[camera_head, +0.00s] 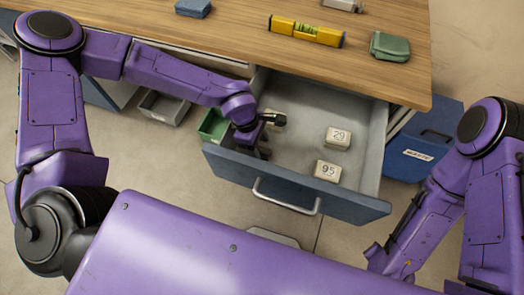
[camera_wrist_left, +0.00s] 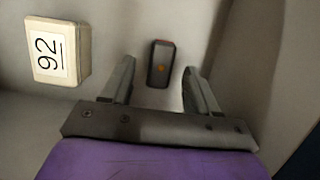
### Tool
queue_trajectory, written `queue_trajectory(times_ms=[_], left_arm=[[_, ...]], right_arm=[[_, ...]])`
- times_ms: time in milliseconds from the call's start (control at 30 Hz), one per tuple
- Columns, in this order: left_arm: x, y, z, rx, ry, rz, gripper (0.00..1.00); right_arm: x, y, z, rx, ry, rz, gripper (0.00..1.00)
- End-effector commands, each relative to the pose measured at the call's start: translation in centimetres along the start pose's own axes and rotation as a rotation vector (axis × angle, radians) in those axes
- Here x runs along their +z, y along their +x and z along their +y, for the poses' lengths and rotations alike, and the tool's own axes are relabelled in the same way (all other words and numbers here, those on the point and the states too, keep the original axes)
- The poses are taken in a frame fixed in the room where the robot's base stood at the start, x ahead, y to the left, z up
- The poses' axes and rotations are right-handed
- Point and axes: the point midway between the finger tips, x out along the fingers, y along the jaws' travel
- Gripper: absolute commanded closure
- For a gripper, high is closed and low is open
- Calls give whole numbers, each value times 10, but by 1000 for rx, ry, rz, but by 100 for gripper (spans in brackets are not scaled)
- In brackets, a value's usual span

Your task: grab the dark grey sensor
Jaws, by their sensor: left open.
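The dark grey sensor (camera_wrist_left: 160,63) is a small rounded block with an orange mark and a reddish end. In the left wrist view it lies on the drawer floor, between and beyond the tips of my open left gripper (camera_wrist_left: 159,75). The fingers are apart and I see no contact with it. In the head view my left gripper (camera_head: 264,148) reaches down into the left part of the open drawer (camera_head: 325,108). I cannot make out the sensor there; the gripper and wrist cover that area. My right arm is at the right; its gripper does not show.
A beige block marked 92 (camera_wrist_left: 58,50) lies left of the sensor in the wrist view. Blocks marked 29 (camera_head: 338,138) and 95 (camera_head: 327,171) lie further right in the drawer. A green bin (camera_head: 212,126) is just left of the drawer. The wooden tabletop (camera_head: 230,38) overhangs the drawer's back.

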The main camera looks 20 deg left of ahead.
Motion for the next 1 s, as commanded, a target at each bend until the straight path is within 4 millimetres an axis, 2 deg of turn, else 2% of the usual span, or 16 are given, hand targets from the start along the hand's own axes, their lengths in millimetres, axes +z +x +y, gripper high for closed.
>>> queue_trajectory(times_ms=[33,133,333,367,500,533,833,1000], left_arm=[[0,9,-1,-4,0,2,40],[0,19,-1,0,1,1,40],[0,20,0,1,-1,0,40],[0,20,0,1,-1,0,44],[0,20,0,1,-1,0,89],[0,20,0,1,-1,0,96],[2,16,0,3,0,-1,96],[11,-18,1,7,-1,-1,96]], right_arm=[[0,0,0,0,0,0,57],[0,1,0,0,0,0,57],[0,1,0,0,0,0,57],[0,1,0,0,0,0,57],[0,1,0,0,0,0,57],[0,1,0,0,0,0,57],[0,0,0,0,0,0,57],[0,-1,0,0,0,0,57]])
